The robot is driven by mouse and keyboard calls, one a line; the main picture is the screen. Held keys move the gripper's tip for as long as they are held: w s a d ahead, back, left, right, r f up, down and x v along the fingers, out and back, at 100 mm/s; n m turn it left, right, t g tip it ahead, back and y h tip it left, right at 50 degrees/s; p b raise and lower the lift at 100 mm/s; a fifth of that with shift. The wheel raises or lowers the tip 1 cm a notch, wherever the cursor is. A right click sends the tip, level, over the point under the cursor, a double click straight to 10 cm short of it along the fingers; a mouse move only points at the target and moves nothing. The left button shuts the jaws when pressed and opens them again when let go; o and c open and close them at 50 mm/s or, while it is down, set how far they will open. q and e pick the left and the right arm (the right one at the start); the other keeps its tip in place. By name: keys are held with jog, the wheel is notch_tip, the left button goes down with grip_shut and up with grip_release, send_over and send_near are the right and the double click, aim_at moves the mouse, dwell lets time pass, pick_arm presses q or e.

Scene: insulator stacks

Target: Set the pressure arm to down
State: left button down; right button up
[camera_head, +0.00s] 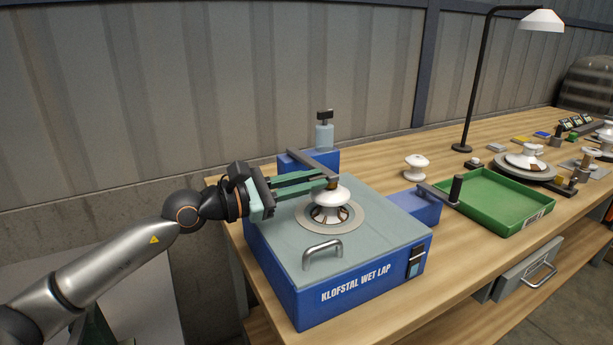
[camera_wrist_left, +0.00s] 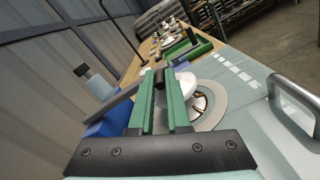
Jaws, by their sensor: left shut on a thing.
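The blue wet lap machine (camera_head: 365,285) stands on the bench with a pale grey top. A dark bar, which looks like the pressure arm (camera_head: 303,160), runs from the blue post at the machine's back toward the white insulator (camera_head: 332,196). The insulator sits on the round plate in the machine's top. My left gripper (camera_head: 331,183) reaches in from the left, its green fingers shut on the bar's dark end, just above and beside the insulator. In the left wrist view the fingertips (camera_wrist_left: 160,78) close around this dark end; the bar (camera_wrist_left: 110,107) passes behind them.
A metal handle (camera_head: 322,252) rises from the machine's front top. A second bar with a black knob (camera_head: 456,189) juts from the right blue block. A green tray (camera_head: 503,202), a small white insulator (camera_head: 416,167) and a lamp (camera_head: 480,80) stand to the right.

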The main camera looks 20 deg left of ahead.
pick_arm(q)
jog(key=shift+f, duration=0.15)
pick_arm(e)
jog(key=shift+w+r, duration=0.25)
jog(key=shift+w, duration=0.1)
pick_arm(q)
jog(key=c, duration=0.9)
grip_release()
pick_arm(e)
jog(key=shift+s+f, duration=0.2)
jog(key=shift+f, duration=0.05)
jog(key=shift+s, duration=0.1)
